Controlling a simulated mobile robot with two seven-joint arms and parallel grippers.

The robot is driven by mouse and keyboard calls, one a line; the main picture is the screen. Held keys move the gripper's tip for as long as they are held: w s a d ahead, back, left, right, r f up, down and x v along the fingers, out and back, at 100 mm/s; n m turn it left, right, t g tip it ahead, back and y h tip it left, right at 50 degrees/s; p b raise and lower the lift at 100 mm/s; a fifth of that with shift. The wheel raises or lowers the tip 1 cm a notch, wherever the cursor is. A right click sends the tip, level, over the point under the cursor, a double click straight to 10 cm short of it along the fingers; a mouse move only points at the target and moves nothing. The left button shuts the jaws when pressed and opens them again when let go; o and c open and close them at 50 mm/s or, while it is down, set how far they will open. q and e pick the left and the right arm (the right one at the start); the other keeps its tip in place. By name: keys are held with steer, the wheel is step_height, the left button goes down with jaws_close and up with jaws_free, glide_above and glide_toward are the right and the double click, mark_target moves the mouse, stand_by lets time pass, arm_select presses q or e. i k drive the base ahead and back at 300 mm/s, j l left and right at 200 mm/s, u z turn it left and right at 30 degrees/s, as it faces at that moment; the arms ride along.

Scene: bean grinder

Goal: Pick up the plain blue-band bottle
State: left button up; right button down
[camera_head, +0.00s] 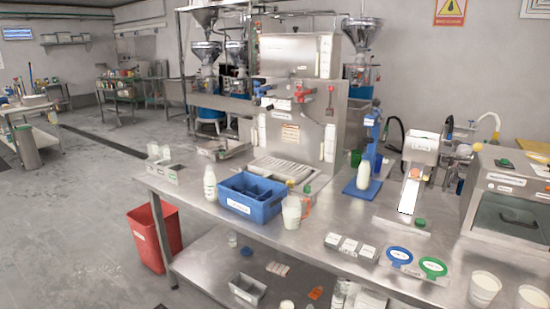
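Two white bottles show in the head view. One bottle (210,183) stands upright on the steel table (330,225), just left of a blue crate. The other bottle (363,173) stands upright on the blue base of a blue stand (362,191), further right and back. Both are too small to tell whether either has a plain blue band. Neither of my grippers is in view.
The blue divided crate (236,205) and a white jug (292,213) stand beside the left bottle. A grinding machine (300,110) rises behind. White cups (484,287) stand at front right. A red bin (155,237) is on the floor at left.

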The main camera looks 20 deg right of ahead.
mark_target(364, 170)
steer(key=i+z, duration=0.2)
steer(key=z, duration=1.7)
steer(key=j+z, duration=0.9)
steer(key=z, duration=0.15)
steer(key=j+z, duration=0.2)
steer(key=j, duration=0.3)
steer(key=k+j+z, duration=0.15)
steer(key=j, duration=0.35)
